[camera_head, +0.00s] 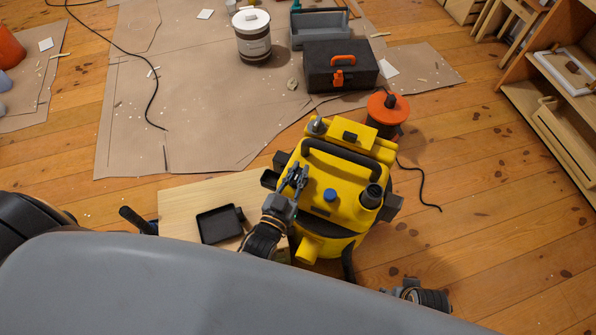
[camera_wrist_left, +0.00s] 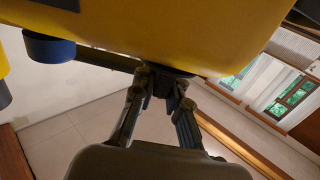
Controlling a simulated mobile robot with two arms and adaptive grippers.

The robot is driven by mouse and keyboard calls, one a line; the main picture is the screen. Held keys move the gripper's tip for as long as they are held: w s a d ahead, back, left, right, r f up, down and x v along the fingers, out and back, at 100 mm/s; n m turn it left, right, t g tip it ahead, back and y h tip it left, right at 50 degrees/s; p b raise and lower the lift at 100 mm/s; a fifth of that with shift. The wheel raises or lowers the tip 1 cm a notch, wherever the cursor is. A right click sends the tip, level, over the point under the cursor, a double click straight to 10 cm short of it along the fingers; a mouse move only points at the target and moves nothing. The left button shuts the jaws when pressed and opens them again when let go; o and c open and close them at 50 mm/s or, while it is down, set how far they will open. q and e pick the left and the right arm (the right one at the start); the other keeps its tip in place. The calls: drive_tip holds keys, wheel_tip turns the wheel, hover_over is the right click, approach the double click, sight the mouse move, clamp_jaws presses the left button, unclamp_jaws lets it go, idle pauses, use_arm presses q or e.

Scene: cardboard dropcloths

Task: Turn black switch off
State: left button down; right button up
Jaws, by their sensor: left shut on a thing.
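The yellow machine (camera_head: 330,180) stands on the floor, with a black carry handle (camera_head: 340,160) across its top and a blue knob (camera_head: 330,195) on its front. My left gripper (camera_head: 297,174) is at the machine's upper left side. In the left wrist view, its fingertips (camera_wrist_left: 160,82) come together on a small dark part against the yellow body (camera_wrist_left: 180,30), which appears to be the black switch (camera_wrist_left: 165,70). The fingers mostly hide it, so its position cannot be read. My right gripper (camera_head: 410,288) is low at the right, partly hidden, clear of the machine.
A wooden board (camera_head: 185,200) with a black tray (camera_head: 220,224) lies left of the machine. An orange reel (camera_head: 388,108), a black toolbox (camera_head: 340,68) and a white bucket (camera_head: 253,38) stand behind. Shelves (camera_head: 550,100) are at the right. Floor at the lower right is mostly free.

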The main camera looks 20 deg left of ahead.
idle(0.3)
use_arm(q)
drive_tip(key=c, duration=1.3)
unclamp_jaws()
drive_tip(key=s, duration=0.8)
drive_tip(key=s+a, duration=0.1)
drive_tip(key=s, duration=0.3)
drive_tip(key=shift+w, duration=0.1)
